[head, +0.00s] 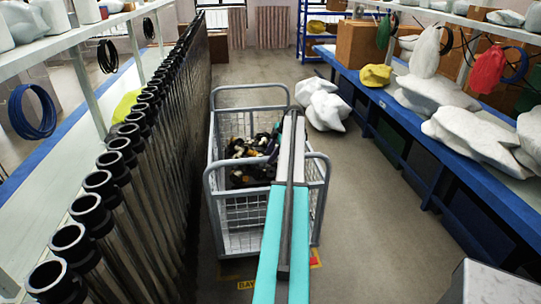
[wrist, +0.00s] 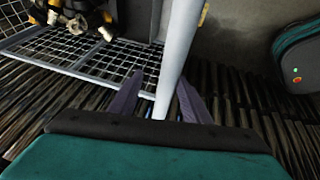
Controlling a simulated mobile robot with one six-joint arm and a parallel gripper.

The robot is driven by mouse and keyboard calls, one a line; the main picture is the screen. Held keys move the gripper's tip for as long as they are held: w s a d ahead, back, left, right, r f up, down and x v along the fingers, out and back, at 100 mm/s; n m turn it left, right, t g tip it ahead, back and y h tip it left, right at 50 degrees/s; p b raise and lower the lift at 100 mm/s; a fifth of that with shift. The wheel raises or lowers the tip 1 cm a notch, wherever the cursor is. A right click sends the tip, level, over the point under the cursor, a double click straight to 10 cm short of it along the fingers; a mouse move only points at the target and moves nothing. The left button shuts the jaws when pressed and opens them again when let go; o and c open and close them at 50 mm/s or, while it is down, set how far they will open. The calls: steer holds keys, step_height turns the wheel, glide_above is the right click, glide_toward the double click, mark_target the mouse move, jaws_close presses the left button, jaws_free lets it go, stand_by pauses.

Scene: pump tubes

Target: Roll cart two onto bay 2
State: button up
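A grey wire-mesh cart (head: 240,212) with tubular rails stands in the aisle in the head view, holding a heap of dark, yellow and white parts (head: 250,160). I see no number on it. A yellow floor marking (head: 247,284) reading "BAY" lies at the cart's near side; its number is hidden behind my arm. My arm reaches over the cart's right side, and my gripper is hidden there. In the wrist view my gripper (wrist: 160,88) has its fingers apart, with a pale grey cart rail (wrist: 178,60) passing between them. A gap shows beside the left finger.
A row of upright black tubes (head: 122,147) lines the left, close to the cart. A blue bench (head: 420,128) with white sacks runs along the right. White sacks (head: 322,108) lie on the floor beyond the cart.

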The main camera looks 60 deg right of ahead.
steer(key=shift+s+d+r+b, duration=0.2)
steer(key=shift+s+r+b, duration=0.15)
steer(key=shift+r, duration=0.25)
steer(key=b+v, duration=0.1)
steer(key=v, duration=1.1)
steer(key=shift+r+b, duration=0.2)
steer(key=shift+b, duration=0.15)
steer(key=shift+a, duration=0.1)
